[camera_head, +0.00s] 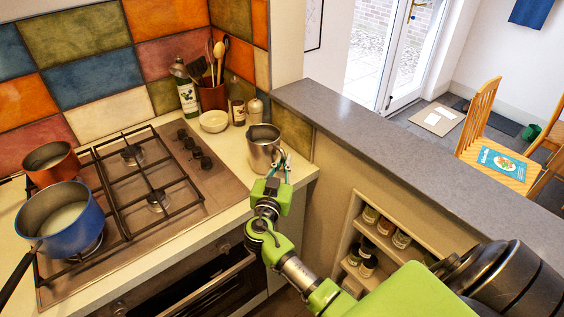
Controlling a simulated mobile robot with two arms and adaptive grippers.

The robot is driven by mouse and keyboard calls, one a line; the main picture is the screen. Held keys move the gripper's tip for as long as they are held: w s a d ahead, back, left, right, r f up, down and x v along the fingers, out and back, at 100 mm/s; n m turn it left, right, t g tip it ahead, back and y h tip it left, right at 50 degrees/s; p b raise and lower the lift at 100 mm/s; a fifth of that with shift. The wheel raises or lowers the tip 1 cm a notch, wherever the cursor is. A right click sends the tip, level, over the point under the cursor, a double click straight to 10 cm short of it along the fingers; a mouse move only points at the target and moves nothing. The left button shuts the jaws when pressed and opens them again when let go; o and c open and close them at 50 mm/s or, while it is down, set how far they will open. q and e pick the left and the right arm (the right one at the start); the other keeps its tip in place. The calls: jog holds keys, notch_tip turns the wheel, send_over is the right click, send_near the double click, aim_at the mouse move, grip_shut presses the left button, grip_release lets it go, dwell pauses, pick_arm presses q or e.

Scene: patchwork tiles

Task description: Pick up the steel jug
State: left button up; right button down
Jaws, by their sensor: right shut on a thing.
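The steel jug (262,146) is a shiny metal pitcher at the right end of the counter, near the low wall. It looks upright; I cannot tell whether its base touches the counter. My right gripper (280,167) reaches it from the front right and is shut on its handle side. The fingers partly cover the handle. My left gripper is not in view.
A gas hob (150,180) holds a blue pot (62,215) and a copper-coloured pot (50,160) at left. Behind the jug stand a white bowl (214,121), a green bottle (186,92) and a utensil crock (212,97). A grey ledge (400,160) rises at right.

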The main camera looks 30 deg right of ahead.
jog(key=shift+r, duration=0.9)
jog(key=s+a+r+p, duration=0.3)
jog(key=s+a+r, duration=0.3)
jog(key=s+r, duration=0.4)
jog(key=shift+s+r, duration=0.4)
jog(key=shift+s, duration=0.85)
jog(key=shift+a, duration=0.1)
